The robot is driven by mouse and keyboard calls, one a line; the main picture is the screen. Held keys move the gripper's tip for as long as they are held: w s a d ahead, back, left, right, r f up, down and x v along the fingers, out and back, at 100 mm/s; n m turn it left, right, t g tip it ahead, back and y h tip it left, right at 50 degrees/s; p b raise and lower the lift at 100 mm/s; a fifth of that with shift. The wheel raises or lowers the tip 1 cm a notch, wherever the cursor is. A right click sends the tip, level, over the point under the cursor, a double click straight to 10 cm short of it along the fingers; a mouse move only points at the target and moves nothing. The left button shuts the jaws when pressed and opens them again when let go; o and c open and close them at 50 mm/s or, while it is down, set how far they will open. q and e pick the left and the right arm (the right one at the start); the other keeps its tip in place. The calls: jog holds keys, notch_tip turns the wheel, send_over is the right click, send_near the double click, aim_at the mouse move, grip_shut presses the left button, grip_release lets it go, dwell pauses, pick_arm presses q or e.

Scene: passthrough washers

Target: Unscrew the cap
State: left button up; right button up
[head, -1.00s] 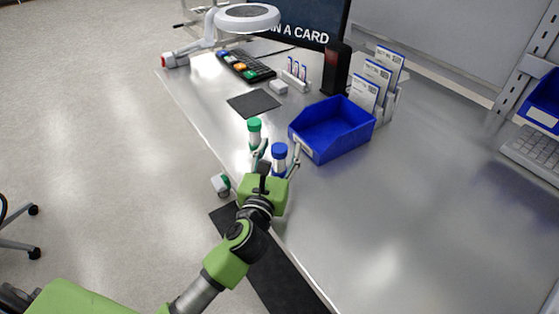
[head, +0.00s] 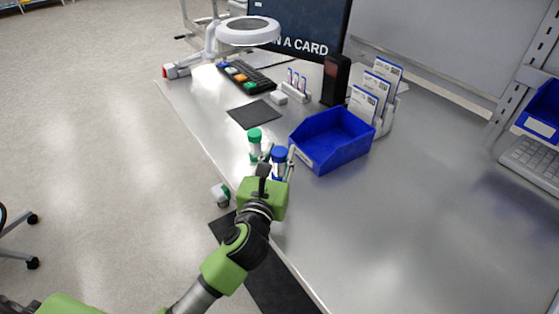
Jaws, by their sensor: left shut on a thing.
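A bottle with a blue cap (head: 279,155) stands upright near the left edge of the steel bench, partly hidden by my left gripper. My left gripper (head: 279,162) is shut on this bottle, with one finger on each side just under or at the cap; the exact contact height is hard to tell. A second bottle with a green cap (head: 254,135) stands just to the left and behind, apart from the gripper. Both caps are on their bottles. My right gripper is not in view.
A blue bin (head: 335,153) stands right behind the bottles. A dark square pad (head: 254,114), a keypad (head: 247,78) and a card rack (head: 378,92) are farther back. The right of the bench (head: 420,220) is clear.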

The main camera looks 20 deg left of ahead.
pick_arm(q)
jog(key=s+r+p, duration=0.6)
jog(key=s+r, duration=0.4)
jog(key=s, duration=0.4)
jog(key=shift+a+r, duration=0.25)
jog(key=shift+r, duration=0.1)
